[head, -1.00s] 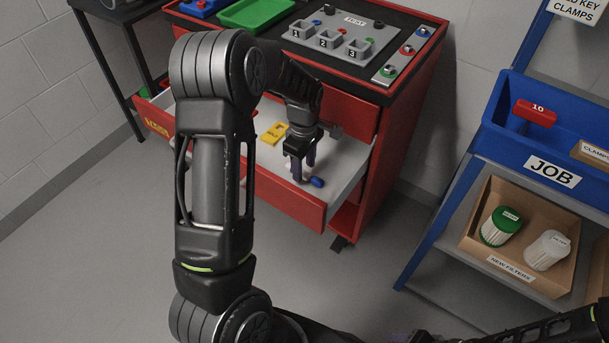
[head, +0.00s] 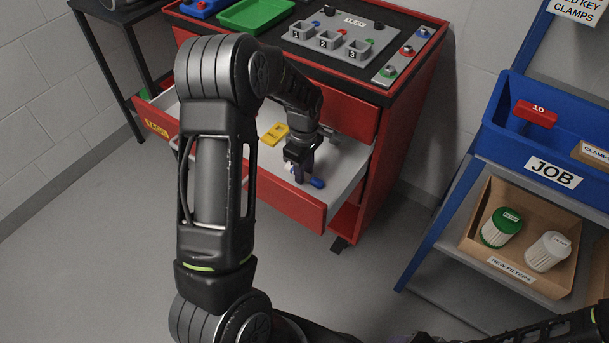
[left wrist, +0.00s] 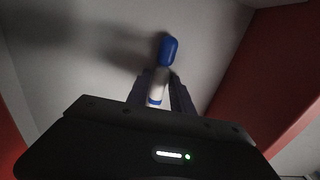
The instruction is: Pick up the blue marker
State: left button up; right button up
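The blue marker has a blue cap (head: 317,183) that shows just right of my left gripper, over the open drawer near its front. In the left wrist view the marker (left wrist: 168,50) has its rounded blue end beyond the fingertips and its white body between them. My left gripper (head: 301,171) points down into the drawer. Its dark fingers (left wrist: 163,85) lie close on both sides of the white body and look shut on it. The gripper hides part of the marker. My right arm shows at the lower right; its gripper is not clear.
The red cabinet's drawer (head: 258,183) is open, and a yellow tag (head: 274,133) lies in it. A grey panel with numbered boxes (head: 333,40) and a green tray (head: 257,14) are on top. A blue JOB bin (head: 553,173) stands on the right rack.

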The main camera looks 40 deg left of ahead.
pick_arm(q)
grip_shut()
dwell(0.3)
notch_tip(320, 180, up, 10)
jog(key=p, duration=0.1)
dwell(0.4)
dwell(0.5)
